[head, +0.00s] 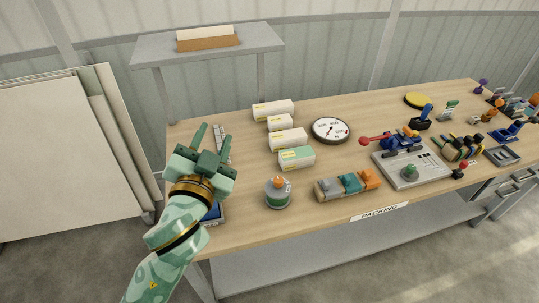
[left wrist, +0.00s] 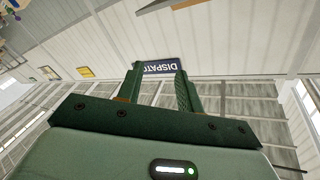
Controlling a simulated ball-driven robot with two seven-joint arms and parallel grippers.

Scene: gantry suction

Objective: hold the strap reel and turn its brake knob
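The strap reel (head: 278,193) appears to be the round grey-green drum near the front edge of the packing table in the head view. An orange knob (head: 278,182) sits on its top, and nothing holds the reel. My left gripper (head: 214,133) is to the left of the reel, raised over the table's left end with its fingers pointing up and away. Its fingers are apart with nothing between them. The left wrist view shows the same open fingers (left wrist: 159,72) against the far wall. My right gripper is in neither view.
White boxes (head: 288,139) and a dial gauge (head: 330,130) stand behind the reel. A row of grey, teal and orange pieces (head: 348,184) lies to its right, then a grey control panel (head: 412,166). A blue item (head: 217,213) is partly hidden by my left arm.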

